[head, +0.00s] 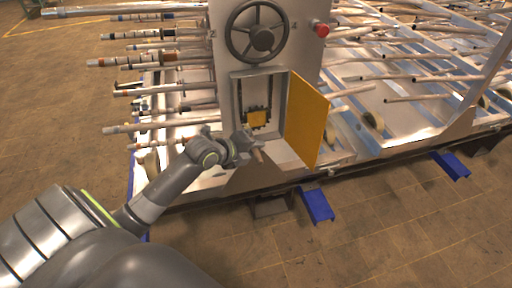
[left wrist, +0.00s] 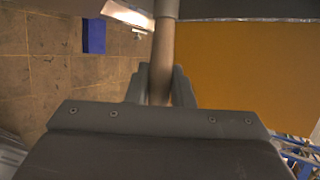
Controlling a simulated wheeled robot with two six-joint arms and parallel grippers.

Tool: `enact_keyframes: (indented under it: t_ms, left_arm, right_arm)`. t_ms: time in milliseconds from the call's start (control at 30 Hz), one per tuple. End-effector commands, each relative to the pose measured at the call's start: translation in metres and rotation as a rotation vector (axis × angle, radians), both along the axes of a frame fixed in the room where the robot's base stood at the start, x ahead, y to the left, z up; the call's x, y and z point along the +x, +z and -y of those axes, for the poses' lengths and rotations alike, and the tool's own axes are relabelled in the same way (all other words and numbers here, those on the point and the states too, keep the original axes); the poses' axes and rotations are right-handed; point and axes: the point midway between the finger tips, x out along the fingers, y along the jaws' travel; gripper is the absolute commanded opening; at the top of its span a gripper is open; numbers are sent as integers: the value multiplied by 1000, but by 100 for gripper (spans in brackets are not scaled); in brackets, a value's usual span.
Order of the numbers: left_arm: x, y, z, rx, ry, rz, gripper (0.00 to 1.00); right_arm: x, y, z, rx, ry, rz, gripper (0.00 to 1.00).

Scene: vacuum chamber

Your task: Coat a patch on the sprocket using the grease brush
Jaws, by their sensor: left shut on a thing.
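My left gripper (head: 254,148) is at the lower part of the open cabinet in the head view, in front of the opening. In the left wrist view my left gripper (left wrist: 161,88) is shut on a brownish round handle (left wrist: 163,48), which I take to be the grease brush. The handle runs up out of the picture, so the bristles are hidden. Inside the opening, dark chain-like parts with a yellow square piece (head: 257,118) sit above and behind the gripper. I cannot make out the sprocket clearly there. My right gripper is not in view.
A yellow door (head: 306,120) stands open to the right of the opening and fills the right of the left wrist view. A handwheel (head: 257,41) and red knob (head: 321,29) are above. Pipes stick out on both sides. Blue feet (head: 317,205) stand on the floor.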

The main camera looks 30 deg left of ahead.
Motion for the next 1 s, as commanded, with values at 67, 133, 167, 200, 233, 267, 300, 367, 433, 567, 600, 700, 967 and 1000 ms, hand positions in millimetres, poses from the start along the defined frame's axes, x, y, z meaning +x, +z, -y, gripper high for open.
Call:
enact_keyframes:
  t_ms: [67, 133, 167, 200, 233, 267, 300, 367, 433, 567, 600, 700, 967, 1000]
  left_arm:
    - [-1, 0, 2, -1, -1, 1, 0]
    - [-4, 0, 5, -2, -1, 0, 0]
    - [-6, 0, 8, -3, -1, 0, 0]
    - [-8, 0, 11, -3, -2, -1, 0]
    - [-11, 0, 13, -4, -2, 0, 0]
    - [-12, 0, 16, -4, -2, 0, 0]
    - [-15, 0, 19, -3, -1, 0, 0]
    - [-19, 1, 23, -3, -1, 0, 0]
    - [-24, 0, 29, -4, 0, 0, 0]
    - [-32, 0, 38, -3, -1, 0, 0]
    - [-34, 0, 41, -3, -2, -1, 0]
    - [-38, 0, 45, -2, -1, 0, 0]
    - [-39, 0, 46, 0, 0, 0, 0]
    - [-39, 0, 46, 0, 0, 0, 0]
  right_arm:
    - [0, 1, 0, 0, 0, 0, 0]
    - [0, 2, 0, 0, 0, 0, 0]
    - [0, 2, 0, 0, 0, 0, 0]
    - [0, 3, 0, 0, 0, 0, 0]
    - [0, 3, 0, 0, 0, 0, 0]
    - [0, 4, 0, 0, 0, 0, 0]
    - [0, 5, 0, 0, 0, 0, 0]
    - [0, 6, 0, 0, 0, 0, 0]
    - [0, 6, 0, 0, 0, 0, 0]
    - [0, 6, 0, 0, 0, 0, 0]
    - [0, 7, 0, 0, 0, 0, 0]
    - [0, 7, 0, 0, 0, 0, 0]
    - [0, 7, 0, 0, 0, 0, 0]
    - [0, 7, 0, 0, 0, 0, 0]
